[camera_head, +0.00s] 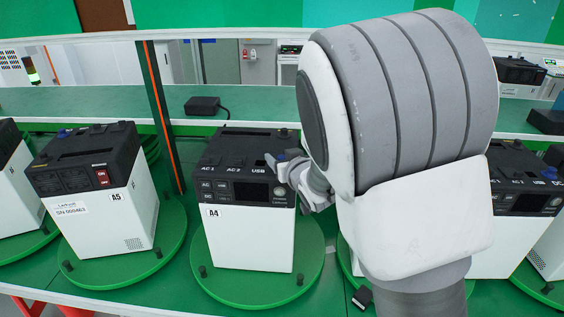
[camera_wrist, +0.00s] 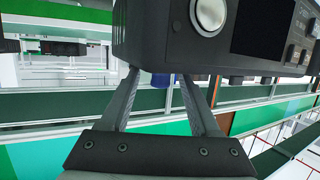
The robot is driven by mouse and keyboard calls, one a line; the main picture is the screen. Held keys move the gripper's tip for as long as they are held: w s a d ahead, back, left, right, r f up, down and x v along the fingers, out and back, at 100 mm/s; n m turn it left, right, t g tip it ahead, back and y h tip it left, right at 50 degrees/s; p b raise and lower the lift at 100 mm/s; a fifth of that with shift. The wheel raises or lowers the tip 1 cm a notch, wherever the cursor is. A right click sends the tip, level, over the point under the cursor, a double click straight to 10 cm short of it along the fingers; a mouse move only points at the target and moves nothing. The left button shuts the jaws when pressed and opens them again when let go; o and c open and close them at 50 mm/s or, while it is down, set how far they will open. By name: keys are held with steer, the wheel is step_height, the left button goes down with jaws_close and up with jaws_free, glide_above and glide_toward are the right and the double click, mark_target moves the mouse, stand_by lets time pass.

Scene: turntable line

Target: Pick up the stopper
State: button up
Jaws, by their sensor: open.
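The stopper appears as a small blue piece (camera_head: 293,154) at the top right edge of the white-and-black power unit labelled A4 (camera_head: 245,235), partly hidden by my gripper. In the wrist view the blue stopper (camera_wrist: 163,80) shows between the two fingers, against the edge of the unit's black top (camera_wrist: 160,30). My gripper (camera_head: 279,169) is at the right upper corner of unit A4. In the wrist view my gripper (camera_wrist: 159,82) has its fingers apart, one on each side of the stopper. I cannot tell whether either finger touches it.
Unit A4 stands on a green turntable (camera_head: 222,288). Unit A5 (camera_head: 110,220) stands on another to the left, with a blue piece (camera_head: 65,133) on top. More units stand at both sides. A black adapter (camera_head: 203,105) lies on the shelf behind. A dark post (camera_head: 162,115) rises behind, left of A4.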

jaws_close()
steer(key=shift+r, duration=0.1)
stand_by(0.3)
